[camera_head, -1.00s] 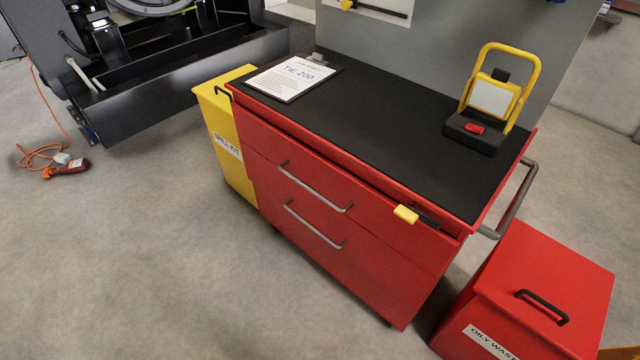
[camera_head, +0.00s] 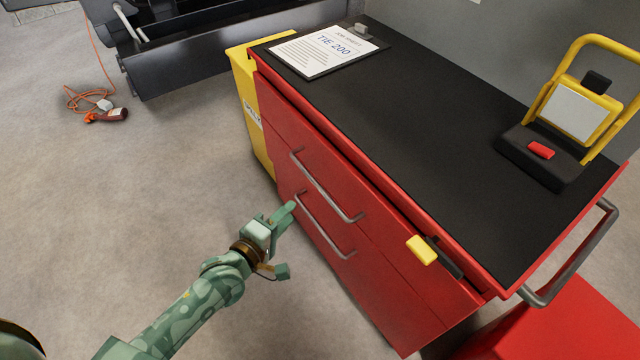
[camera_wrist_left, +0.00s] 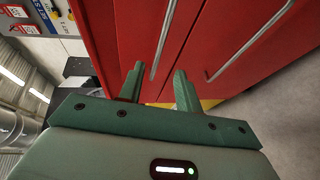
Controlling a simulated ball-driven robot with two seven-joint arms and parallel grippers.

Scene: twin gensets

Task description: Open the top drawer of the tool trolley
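The red tool trolley (camera_head: 400,290) stands at the right with its drawers closed. The upper handle (camera_head: 325,187), a grey bar, is on the top drawer (camera_head: 375,215); a second handle (camera_head: 322,225) is on the drawer below. A yellow tab (camera_head: 421,250) sits near the right end of the top drawer front. My left gripper (camera_head: 287,238) is open and empty, in front of the drawers and left of the handles. In the left wrist view, the upper handle (camera_wrist_left: 163,40) lies beyond the gap between the open fingers (camera_wrist_left: 159,72), apart from them. My right gripper is not seen.
A yellow bin (camera_head: 250,105) stands against the trolley's left side. A red waste box (camera_head: 560,325) is at the lower right. A lamp (camera_head: 570,110) and a job sheet (camera_head: 325,50) lie on the black top.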

